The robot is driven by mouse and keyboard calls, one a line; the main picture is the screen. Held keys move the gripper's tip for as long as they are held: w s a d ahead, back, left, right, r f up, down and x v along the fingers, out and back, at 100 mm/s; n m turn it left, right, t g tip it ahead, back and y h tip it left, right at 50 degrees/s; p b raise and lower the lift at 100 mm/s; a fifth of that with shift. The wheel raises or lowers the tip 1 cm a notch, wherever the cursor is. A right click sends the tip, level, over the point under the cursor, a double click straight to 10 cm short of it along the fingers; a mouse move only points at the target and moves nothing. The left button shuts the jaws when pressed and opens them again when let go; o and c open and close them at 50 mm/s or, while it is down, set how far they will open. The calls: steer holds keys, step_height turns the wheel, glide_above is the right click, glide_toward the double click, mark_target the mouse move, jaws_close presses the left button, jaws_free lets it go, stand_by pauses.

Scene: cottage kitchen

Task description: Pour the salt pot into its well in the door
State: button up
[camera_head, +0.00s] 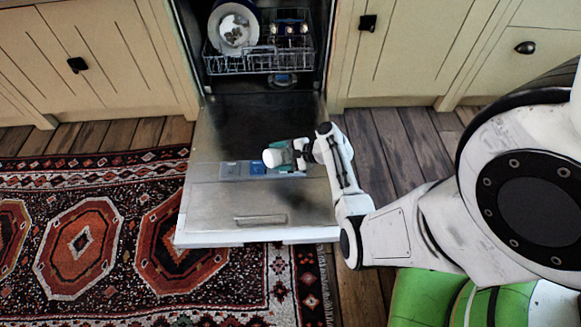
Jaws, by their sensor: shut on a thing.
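The dishwasher door (210,205) is folded down flat in front of the machine. A row of wells is set into it: a grey one (230,170), a blue one (257,168), and a part farther right that the pot and my gripper partly cover. The small white pot (275,158), with teal beside it, appears just right of the blue well. Its white end points left, so it looks tilted or on its side. My gripper (290,154) is shut on it from the right. I cannot tell its height above the door, nor whether anything is flowing out.
The lower rack (243,62) inside the dishwasher holds plates (234,27) and several small items. Cream cabinets (105,60) stand on both sides. A patterned red rug (80,240) covers the floor at left, reaching the door's edge. Bare floorboards (395,140) lie at right.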

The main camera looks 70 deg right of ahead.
steer(key=shift+s+d+r, duration=0.1)
steer(key=shift+d, duration=0.05)
stand_by(0.8)
steer(key=shift+w+a+f+n+g+h+p, duration=0.45)
steer(key=shift+w+a+f+n+g+h, duration=0.1)
steer(key=shift+a+f+n+g+h, duration=0.25)
steer(key=shift+f, duration=0.15)
steer(key=shift+w+a+f+n+g+h+b, duration=0.15)
steer(key=shift+f+g+h+b, duration=0.1)
steer(key=shift+f, duration=0.3)
steer(key=shift+a+f+n+g+h+b, duration=0.1)
steer(key=shift+f+g+h+b, duration=0.15)
steer(key=shift+f, duration=0.3)
steer(key=shift+w+a+f+n+g+h+b, duration=0.1)
steer(key=shift+f+n+g+b, duration=0.15)
steer(key=shift+f, duration=0.3)
steer(key=shift+w+a+f+g+h, duration=0.2)
steer(key=shift+f+g+h, duration=0.2)
steer(key=shift+h, duration=0.2)
steer(key=shift+r+n+p, duration=0.3)
steer(key=shift+p, duration=0.45)
steer(key=shift+w+a+n+g+h+p, duration=0.1)
steer(key=shift+n+g+h+p, duration=0.35)
steer(key=shift+p, duration=0.35)
steer(key=shift+h, duration=0.35)
